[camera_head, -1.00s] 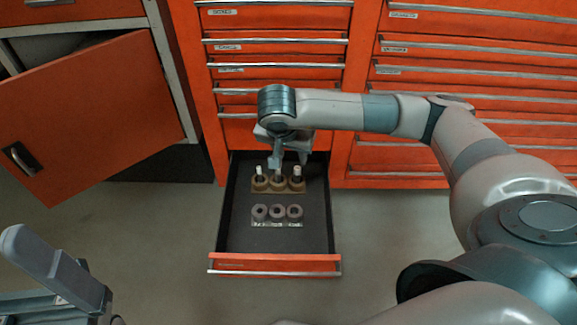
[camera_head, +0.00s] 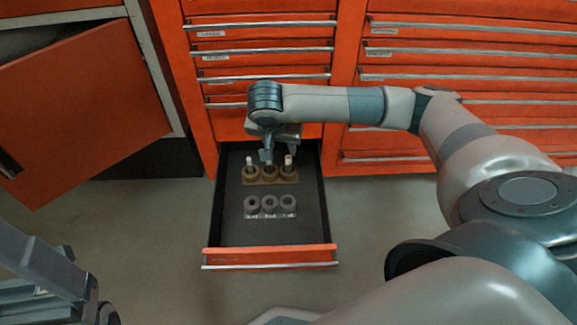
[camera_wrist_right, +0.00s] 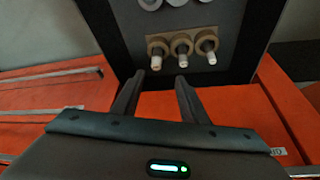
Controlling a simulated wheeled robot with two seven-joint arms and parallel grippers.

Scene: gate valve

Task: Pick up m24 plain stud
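Several studs stand upright in a row of tan holders (camera_head: 270,178) near the back of the open drawer (camera_head: 312,215). The left stud (camera_head: 250,163) and right stud (camera_head: 288,161) show pale tops. The middle one is partly hidden by my right gripper (camera_head: 267,154). In the right wrist view the left stud (camera_wrist_right: 160,65), middle stud (camera_wrist_right: 184,59) and right stud (camera_wrist_right: 210,56) lie beyond the fingertips. My right gripper (camera_wrist_right: 161,77) is open and empty, apart from the studs. Which stud is M24 plain cannot be read. My left gripper (camera_head: 45,262) is partly in view at lower left; its opening is unclear.
Grey ring-shaped parts (camera_head: 269,207) sit in a row nearer the drawer front (camera_head: 270,256). Orange drawer cabinets (camera_head: 262,50) stand behind. An open orange door (camera_head: 75,115) is at left. The floor (camera_head: 150,255) beside the drawer is clear.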

